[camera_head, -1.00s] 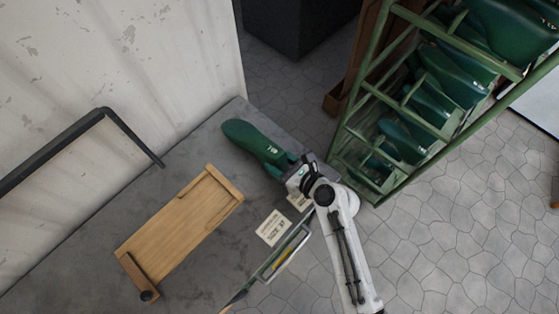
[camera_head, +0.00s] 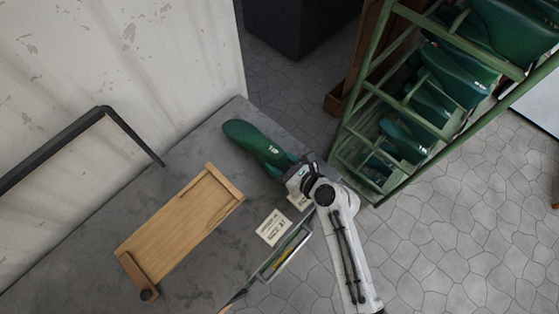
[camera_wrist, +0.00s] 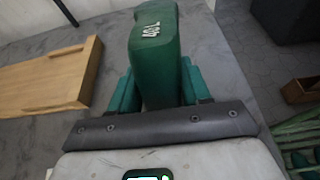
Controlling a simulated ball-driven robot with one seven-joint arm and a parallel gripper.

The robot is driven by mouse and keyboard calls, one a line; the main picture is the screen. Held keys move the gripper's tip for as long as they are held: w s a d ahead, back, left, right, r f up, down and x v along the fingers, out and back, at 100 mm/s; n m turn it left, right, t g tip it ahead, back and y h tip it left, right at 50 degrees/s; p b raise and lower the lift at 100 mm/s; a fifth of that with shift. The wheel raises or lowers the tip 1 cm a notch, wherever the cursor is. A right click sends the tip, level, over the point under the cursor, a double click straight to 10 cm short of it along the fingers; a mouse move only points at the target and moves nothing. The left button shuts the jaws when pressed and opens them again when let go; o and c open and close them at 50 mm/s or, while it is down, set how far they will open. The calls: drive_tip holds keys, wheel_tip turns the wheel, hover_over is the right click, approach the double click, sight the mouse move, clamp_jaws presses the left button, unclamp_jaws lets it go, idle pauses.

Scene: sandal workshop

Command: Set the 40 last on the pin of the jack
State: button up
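The green 40 last (camera_head: 256,142) is long and rounded, and a white "40 L" mark shows on it in the wrist view (camera_wrist: 153,52). My gripper (camera_head: 287,166) is at its near end, over the grey table. In the wrist view my green gripper fingers (camera_wrist: 155,92) lie against both sides of the last, with no clear gap. The last extends away from my gripper towards the wall. I cannot tell whether its underside touches the table.
A wooden board (camera_head: 180,228) with raised ends lies on the grey table (camera_head: 205,145). A green rack (camera_head: 372,100) of other green lasts stands to the right. A black bent bar (camera_head: 60,145) is at left.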

drive_tip(key=o, duration=0.5)
drive_tip(key=shift+f, duration=0.1)
drive_tip(key=shift+s, duration=0.15)
drive_tip(key=v, duration=1)
drive_tip(key=shift+s+d+r, duration=0.1)
drive_tip(key=shift+d+r, duration=0.15)
drive_tip(key=shift+d, duration=0.05)
